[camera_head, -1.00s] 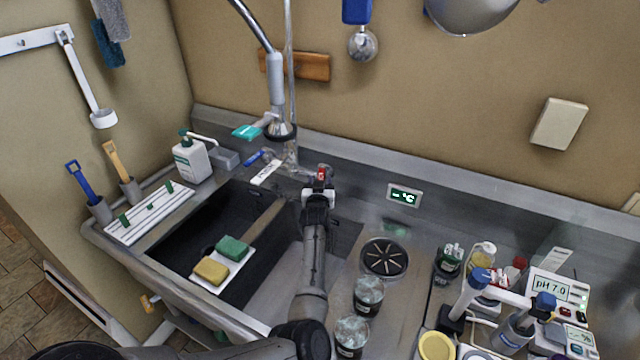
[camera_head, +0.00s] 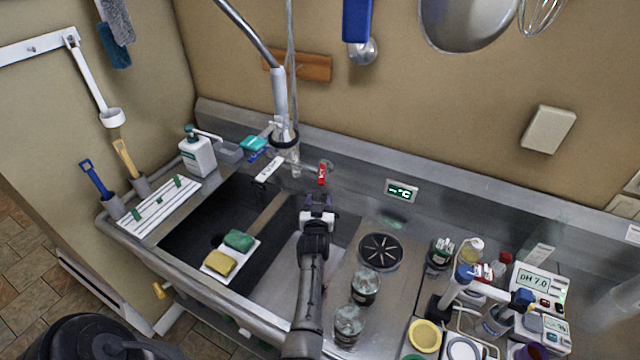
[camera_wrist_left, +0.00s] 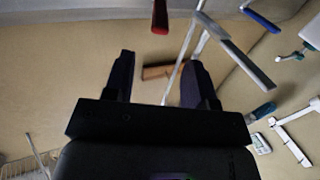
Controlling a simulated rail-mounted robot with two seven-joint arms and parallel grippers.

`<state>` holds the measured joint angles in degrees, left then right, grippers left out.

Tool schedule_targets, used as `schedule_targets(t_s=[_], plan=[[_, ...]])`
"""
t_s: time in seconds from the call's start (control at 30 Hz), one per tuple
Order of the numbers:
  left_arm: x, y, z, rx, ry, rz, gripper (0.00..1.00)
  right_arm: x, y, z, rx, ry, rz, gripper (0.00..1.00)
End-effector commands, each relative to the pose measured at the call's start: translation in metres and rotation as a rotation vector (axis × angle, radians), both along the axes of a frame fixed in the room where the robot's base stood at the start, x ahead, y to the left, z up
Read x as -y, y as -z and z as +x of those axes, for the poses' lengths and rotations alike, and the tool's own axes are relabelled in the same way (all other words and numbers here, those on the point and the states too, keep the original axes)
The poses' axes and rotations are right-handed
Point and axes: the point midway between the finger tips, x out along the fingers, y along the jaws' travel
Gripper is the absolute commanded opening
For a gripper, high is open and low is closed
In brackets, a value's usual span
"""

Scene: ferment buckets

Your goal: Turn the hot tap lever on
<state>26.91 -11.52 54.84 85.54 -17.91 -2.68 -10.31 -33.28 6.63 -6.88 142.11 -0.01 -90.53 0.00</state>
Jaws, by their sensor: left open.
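The red hot tap lever (camera_head: 322,174) is on the tap body at the back of the sink, to the right of the spout column. It points down toward the front. It also shows at the top of the left wrist view (camera_wrist_left: 160,16). My left gripper (camera_head: 318,214) is in front of the lever and apart from it, over the sink's back part. Its two fingers stand apart with nothing between them, as the left wrist view (camera_wrist_left: 158,80) shows. The blue tap lever (camera_head: 256,155) is on the left side. My right gripper is out of view.
A pH meter (camera_head: 541,285) and bottles crowd the right counter. A temperature display (camera_head: 401,191) is on the backsplash.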

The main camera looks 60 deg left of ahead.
Motion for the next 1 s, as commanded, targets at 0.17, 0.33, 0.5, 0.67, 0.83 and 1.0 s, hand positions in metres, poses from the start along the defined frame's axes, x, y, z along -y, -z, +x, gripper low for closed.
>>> schedule_targets(t_s=[0.17, 0.33, 0.5, 0.67, 0.83, 1.0], plan=[[0.017, -0.002, -0.014, -0.001, 0.000, -0.001, 0.51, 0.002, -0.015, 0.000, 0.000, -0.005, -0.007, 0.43], [0.024, -0.001, -0.020, 0.001, 0.000, -0.001, 0.51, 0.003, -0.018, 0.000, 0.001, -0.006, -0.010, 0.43], [0.026, 0.000, -0.021, 0.000, 0.000, 0.000, 0.51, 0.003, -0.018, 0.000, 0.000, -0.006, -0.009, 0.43], [0.026, 0.000, -0.021, 0.000, 0.000, 0.000, 0.51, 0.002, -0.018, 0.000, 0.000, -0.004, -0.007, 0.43], [0.016, 0.005, -0.027, 0.024, -0.003, -0.019, 0.36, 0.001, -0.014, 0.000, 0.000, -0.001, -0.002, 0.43], [-0.024, 0.022, -0.054, 0.175, 0.008, -0.142, 0.19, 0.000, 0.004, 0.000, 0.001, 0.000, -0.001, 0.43]])
